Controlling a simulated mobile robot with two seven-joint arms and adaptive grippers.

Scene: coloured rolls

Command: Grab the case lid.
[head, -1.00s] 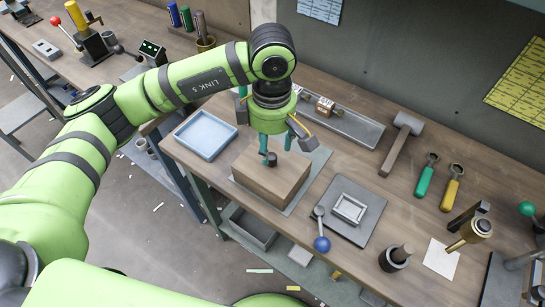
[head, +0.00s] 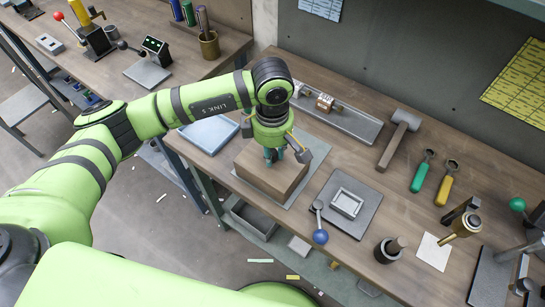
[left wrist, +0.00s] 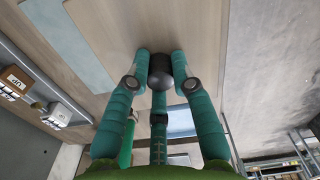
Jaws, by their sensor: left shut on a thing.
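The wooden case (head: 262,181) stands on a grey mat on the workbench, below my left gripper. Its wooden lid (left wrist: 120,22) fills the top of the left wrist view. A dark round knob (left wrist: 160,72) on the lid sits between my teal fingers. My left gripper (head: 274,157) points down over the case and is shut on the knob. In the head view the fingers mostly hide the knob. I cannot tell any gap between lid and case. My right gripper is not in view.
A blue tray (head: 208,135) lies left of the case. A long grey tray (head: 350,122) with small parts is behind. A mallet (head: 398,138), a lever with a blue ball (head: 320,236) and a grey plate (head: 367,217) are to the right.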

